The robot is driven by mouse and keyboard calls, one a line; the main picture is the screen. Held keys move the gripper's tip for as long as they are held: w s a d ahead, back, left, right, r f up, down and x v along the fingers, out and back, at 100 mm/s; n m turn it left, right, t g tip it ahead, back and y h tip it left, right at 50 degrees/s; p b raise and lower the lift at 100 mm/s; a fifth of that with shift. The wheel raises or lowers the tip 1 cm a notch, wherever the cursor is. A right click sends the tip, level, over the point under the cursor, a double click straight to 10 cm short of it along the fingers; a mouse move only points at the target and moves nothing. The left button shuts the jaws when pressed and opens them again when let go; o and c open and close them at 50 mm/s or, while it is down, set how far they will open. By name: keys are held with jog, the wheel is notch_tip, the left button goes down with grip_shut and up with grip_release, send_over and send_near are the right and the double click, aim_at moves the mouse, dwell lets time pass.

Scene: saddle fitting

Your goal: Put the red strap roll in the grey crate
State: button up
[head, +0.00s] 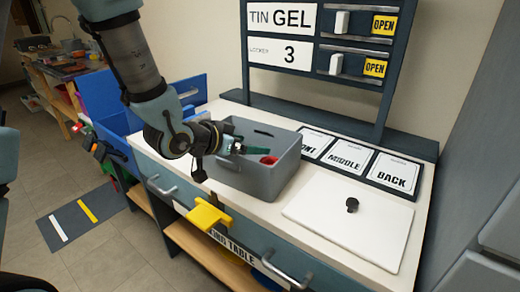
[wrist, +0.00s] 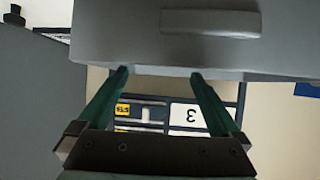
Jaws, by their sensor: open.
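The grey crate (head: 262,182) stands on the white table top in the head view. A red piece (head: 268,160), which looks like the red strap roll, shows inside the crate near its right side; most of it is hidden by the crate wall. My gripper (head: 243,148) is at the crate's left part, with its green fingers reaching over the crate opening. In the wrist view my gripper (wrist: 160,73) has its fingers spread with nothing between them. A grey wall with a handle, apparently the crate (wrist: 130,45), fills the top of that view.
A blue bin (head: 180,92) stands left of the table. A yellow piece (head: 210,216) sticks out at the table's front edge. Label cards (head: 347,156) lie right of the crate, and a white board (head: 352,228) with a black knob is nearer. A sign rack (head: 320,45) rises behind.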

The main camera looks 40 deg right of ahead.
jog(key=shift+v, duration=1.7)
